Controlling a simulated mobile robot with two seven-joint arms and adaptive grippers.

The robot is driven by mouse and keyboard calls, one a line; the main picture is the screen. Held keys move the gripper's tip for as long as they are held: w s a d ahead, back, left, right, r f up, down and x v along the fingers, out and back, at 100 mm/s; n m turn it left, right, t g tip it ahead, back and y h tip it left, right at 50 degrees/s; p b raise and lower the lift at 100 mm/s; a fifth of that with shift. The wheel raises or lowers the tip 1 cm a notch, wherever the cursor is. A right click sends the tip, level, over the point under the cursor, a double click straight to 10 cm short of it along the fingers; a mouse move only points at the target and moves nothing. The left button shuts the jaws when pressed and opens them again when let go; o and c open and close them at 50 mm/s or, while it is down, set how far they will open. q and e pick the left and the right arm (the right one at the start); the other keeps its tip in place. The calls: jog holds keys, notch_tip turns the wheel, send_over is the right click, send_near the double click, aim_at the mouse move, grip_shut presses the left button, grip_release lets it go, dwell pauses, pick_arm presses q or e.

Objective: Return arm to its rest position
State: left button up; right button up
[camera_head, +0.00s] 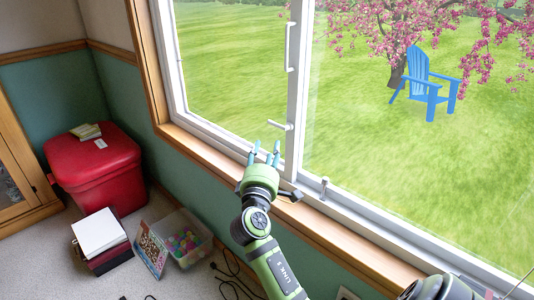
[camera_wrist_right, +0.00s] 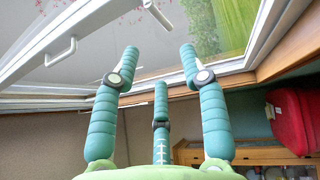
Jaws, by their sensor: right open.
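My right arm (camera_head: 280,272) is green and reaches up from the bottom of the head view toward the window. My right gripper (camera_head: 264,152) is in front of the lower window frame, with its fingers pointing at the window. In the right wrist view the gripper (camera_wrist_right: 159,62) has its teal fingers spread apart, with nothing between them. A white window latch (camera_head: 281,126) is just beyond the fingertips; I cannot tell if they touch it. My left gripper is not in view.
The window (camera_head: 297,90) has a white handle (camera_head: 289,46) and a wooden sill (camera_head: 330,236). A red box (camera_head: 92,168), a white-topped stack (camera_head: 98,232) and a clear bin (camera_head: 188,240) of coloured balls stand at the left. Cables (camera_head: 236,275) lie on the floor.

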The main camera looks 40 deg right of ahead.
dwell(0.6)
